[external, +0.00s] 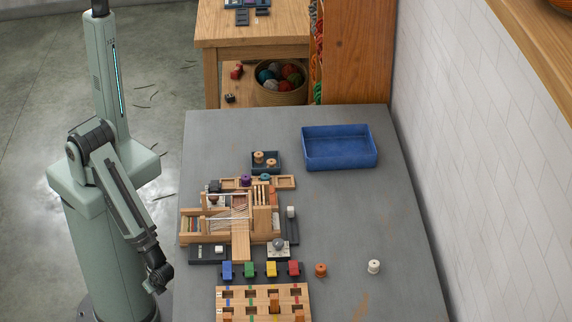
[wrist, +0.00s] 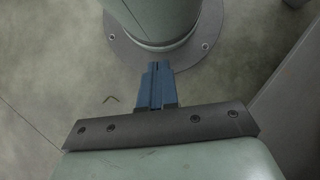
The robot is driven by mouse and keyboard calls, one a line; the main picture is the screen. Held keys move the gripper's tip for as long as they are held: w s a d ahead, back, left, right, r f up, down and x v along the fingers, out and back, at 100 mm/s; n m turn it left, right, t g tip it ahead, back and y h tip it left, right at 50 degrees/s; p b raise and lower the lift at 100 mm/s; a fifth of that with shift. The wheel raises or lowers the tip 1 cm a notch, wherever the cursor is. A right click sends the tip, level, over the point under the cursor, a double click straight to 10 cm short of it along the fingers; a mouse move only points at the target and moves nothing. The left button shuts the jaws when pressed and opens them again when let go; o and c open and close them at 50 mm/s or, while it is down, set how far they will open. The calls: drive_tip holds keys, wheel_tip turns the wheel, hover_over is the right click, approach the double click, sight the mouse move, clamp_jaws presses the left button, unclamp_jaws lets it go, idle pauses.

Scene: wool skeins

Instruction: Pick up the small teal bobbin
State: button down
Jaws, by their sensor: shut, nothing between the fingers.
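A small teal bobbin (external: 265,177) is in the external view, at the back of the wooden loom-like frame (external: 241,247) on the grey table. It sits a little right of a purple bobbin (external: 246,181). My gripper (external: 161,283) hangs beyond the table's left edge, low and well away from the teal bobbin. In the wrist view, its blue fingers (wrist: 158,68) are together with nothing between them, over the floor and my own base. The teal bobbin is not in the wrist view.
A dark tray (external: 254,169) with tan bobbins stands just behind the teal bobbin. A blue tray (external: 340,165) is at the back right. An orange bobbin (external: 321,270) and a white bobbin (external: 374,267) stand at the front right. The table's right middle is clear.

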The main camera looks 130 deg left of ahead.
drive_tip(key=c, duration=1.8)
unclamp_jaws()
drive_tip(key=o, duration=1.1)
